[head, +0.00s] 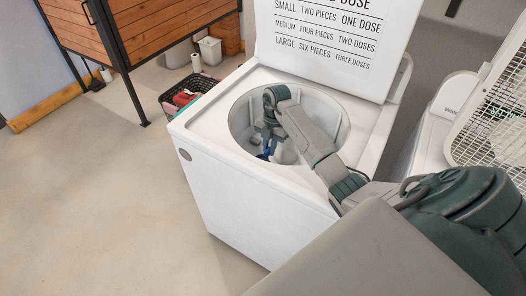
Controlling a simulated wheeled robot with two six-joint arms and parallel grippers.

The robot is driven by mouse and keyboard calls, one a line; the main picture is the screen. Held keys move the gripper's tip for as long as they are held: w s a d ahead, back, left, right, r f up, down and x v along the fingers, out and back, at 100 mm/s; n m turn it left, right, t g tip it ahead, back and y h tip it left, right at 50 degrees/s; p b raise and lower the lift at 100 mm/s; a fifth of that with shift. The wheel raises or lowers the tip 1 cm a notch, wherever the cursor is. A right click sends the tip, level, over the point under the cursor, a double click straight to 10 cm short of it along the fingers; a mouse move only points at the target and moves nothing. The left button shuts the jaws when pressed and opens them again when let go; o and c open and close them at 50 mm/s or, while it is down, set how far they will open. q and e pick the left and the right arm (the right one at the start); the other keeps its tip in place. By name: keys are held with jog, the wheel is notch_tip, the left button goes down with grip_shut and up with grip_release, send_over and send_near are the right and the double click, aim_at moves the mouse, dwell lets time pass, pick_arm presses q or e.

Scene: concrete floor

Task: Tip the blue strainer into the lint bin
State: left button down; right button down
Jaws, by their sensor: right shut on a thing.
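My right arm reaches from the lower right over an open white top-loading washer (235,190) and down into its drum. My right gripper (266,143) is inside the drum, shut on a small blue thing that looks like the blue strainer (266,154). Only a little blue shows; the gripper and arm hide the rest. A small white bin (210,51) stands on the floor behind the washer; it may be the lint bin, but no label is readable. My left gripper is out of view.
The washer's raised lid (330,40) carries dose text. A dark basket of clothes (186,98) sits by the washer's left back corner. A wooden cabinet (150,35) stands at the upper left. Another white machine with a mesh panel (495,110) is at right. The left floor is clear.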

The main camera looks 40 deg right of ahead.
jog(key=shift+r+p, duration=1.1)
jog(key=shift+r, duration=0.45)
notch_tip(320, 180, up, 12)
jog(key=p, duration=0.8)
jog(key=shift+p, duration=0.4)
jog(key=shift+f, duration=0.2)
